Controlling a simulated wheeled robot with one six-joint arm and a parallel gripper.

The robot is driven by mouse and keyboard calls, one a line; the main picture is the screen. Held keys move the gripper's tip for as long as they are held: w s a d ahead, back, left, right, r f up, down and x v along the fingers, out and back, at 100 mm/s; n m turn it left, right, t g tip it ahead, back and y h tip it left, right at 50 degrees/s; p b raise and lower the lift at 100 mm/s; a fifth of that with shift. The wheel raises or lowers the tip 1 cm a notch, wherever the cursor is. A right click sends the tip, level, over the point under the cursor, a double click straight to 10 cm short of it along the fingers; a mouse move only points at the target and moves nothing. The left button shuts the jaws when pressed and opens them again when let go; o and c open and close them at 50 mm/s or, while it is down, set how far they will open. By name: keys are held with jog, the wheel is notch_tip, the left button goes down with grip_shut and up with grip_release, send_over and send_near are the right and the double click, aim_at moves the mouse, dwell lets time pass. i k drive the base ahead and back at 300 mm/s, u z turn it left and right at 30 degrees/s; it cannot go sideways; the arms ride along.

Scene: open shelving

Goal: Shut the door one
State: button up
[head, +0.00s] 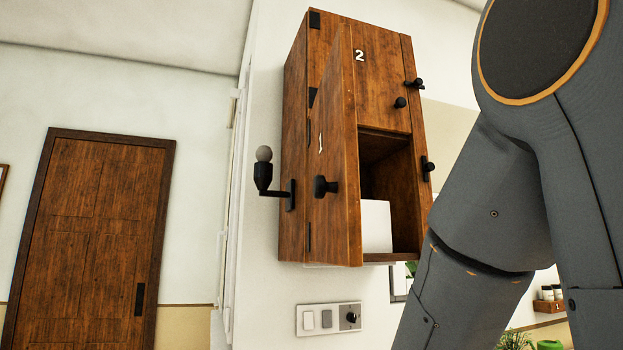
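A wooden wall cabinet (294,140) hangs in the middle of the head view. Its door one (335,220), marked with a white "1", stands open and swung out toward me, seen nearly edge-on. A black knob (325,186) sits on the door's face. Behind the door, the open lower compartment (386,165) shows a white box-like object (376,226) inside. The door marked "2" (375,75) is above that compartment and looks shut. My grey arm fills the right side of the view; my gripper is not in view.
A wall lamp-like fitting (264,178) sticks out left of the cabinet. A switch panel (328,319) is on the wall below. A brown room door (92,240) is at the left. A small shelf with jars (549,300) and plants show at the lower right.

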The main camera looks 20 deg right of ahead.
aim_at(334, 227)
jog(key=z, duration=0.05)
jog(key=k, duration=1.15)
jog(key=u, duration=0.65)
jog(key=i, duration=0.5)
jog(key=z, duration=0.05)
